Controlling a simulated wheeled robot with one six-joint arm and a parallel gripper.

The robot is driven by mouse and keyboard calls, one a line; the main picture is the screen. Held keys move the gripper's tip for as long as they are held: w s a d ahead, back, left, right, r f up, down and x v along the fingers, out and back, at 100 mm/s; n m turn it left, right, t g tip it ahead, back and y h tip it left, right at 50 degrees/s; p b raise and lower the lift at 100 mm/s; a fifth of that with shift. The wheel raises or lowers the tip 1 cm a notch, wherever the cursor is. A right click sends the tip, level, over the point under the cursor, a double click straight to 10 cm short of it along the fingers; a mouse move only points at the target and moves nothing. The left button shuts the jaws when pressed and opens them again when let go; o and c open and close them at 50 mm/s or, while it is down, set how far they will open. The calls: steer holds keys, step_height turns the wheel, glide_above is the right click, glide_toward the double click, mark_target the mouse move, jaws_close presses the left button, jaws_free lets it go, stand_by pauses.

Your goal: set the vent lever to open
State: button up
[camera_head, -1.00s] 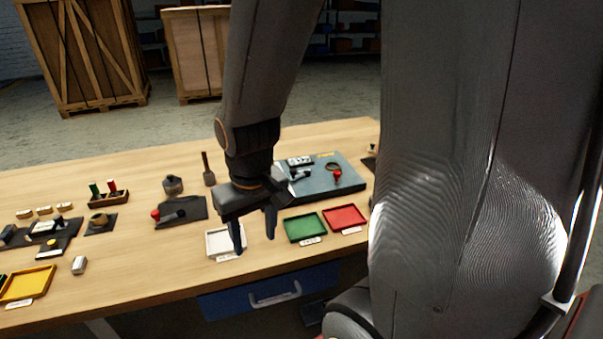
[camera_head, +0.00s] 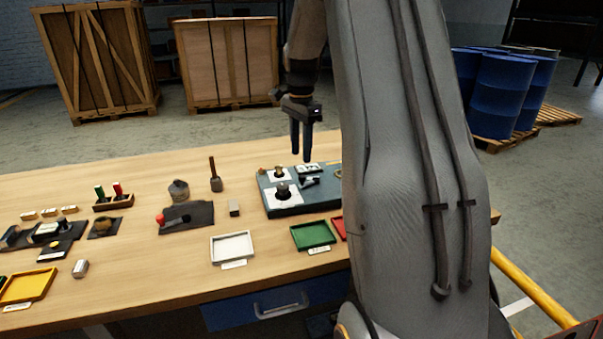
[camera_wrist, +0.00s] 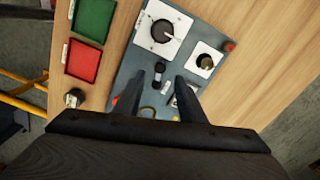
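My gripper (camera_head: 301,155) is open and empty above the blue-grey panel (camera_head: 312,204) on the bench. In the wrist view its fingers (camera_wrist: 161,80) are spread, with a small black handle (camera_wrist: 158,72) on the panel showing between them. A red knob (camera_wrist: 118,101) shows beside the left finger, partly covered. The panel also carries a black pointer knob (camera_wrist: 163,31) on a white plate and a brass-coloured knob (camera_wrist: 206,61) on another. A red-ended black lever (camera_head: 174,219) lies on a separate dark plate to the left. No lettering is legible, so I cannot tell which part is the vent lever.
White (camera_head: 232,247) and green (camera_head: 312,236) trays lie in front of the panel; a red tray (camera_wrist: 85,61) is partly hidden by my arm in the head view. A grey block (camera_head: 234,208) stands left of the panel. Blue drums (camera_head: 505,90) stand beyond.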

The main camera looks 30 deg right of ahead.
mark_target(301, 176)
steer(key=shift+d+f+p, duration=0.1)
steer(key=shift+f+p, duration=0.95)
steer(key=shift+f, duration=2.8)
jaws_close()
